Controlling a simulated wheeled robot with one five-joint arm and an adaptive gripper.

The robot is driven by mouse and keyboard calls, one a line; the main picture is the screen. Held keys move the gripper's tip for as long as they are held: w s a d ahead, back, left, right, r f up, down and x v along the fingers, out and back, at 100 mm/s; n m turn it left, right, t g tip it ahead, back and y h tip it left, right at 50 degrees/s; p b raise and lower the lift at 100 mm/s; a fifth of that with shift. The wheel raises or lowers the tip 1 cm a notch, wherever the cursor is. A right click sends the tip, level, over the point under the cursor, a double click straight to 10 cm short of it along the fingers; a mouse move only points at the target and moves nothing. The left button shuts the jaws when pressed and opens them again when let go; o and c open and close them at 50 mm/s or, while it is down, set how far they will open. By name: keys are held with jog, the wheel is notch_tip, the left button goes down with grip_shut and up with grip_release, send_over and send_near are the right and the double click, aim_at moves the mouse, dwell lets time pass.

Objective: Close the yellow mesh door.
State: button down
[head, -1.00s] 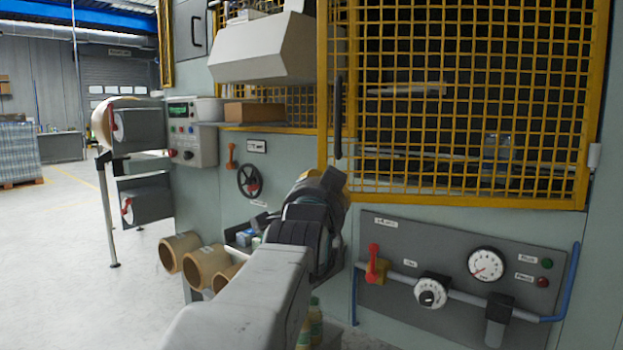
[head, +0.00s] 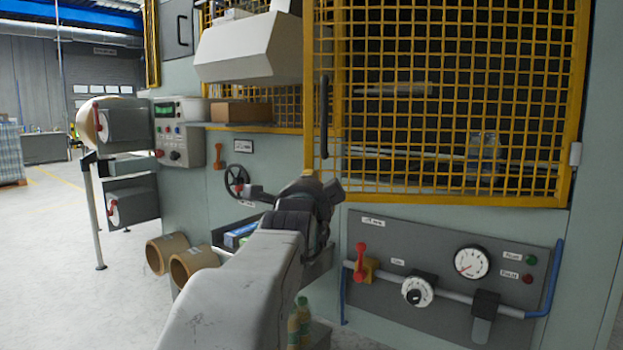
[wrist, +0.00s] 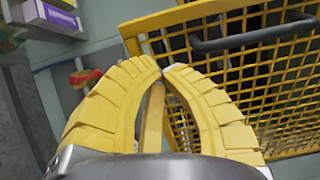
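The yellow mesh door (head: 455,193) is at the right of the head view, on the front of the grey-green machine. Its black vertical handle (head: 324,115) is near its left edge, and a hinge (head: 576,153) shows at its right edge. I cannot tell exactly how far it stands open. My gripper (head: 326,188) is just below the handle, by the door's lower left corner. In the wrist view, the yellow fingers (wrist: 163,70) curve together with their tips almost touching. A yellow bar shows between them, apparently behind. The mesh door (wrist: 181,112) and handle (wrist: 255,36) are to their right.
A grey panel (head: 400,235) with a red-handled valve (head: 361,262), gauge (head: 472,262) and pipe is below the door. Cardboard tubes (head: 168,253), bottles (head: 299,318) and a handwheel (head: 237,180) are near my arm. The floor at the left is open.

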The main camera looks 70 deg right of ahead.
aim_at(319, 177)
jog(key=d, duration=0.3)
jog(key=w+d, duration=0.1)
jog(key=d, duration=0.3)
jog(key=w+d, duration=0.1)
jog(key=d, duration=0.2)
jog(key=shift+d+p, duration=0.15)
jog(key=shift+p, duration=0.2)
jog(key=shift+w, duration=0.1)
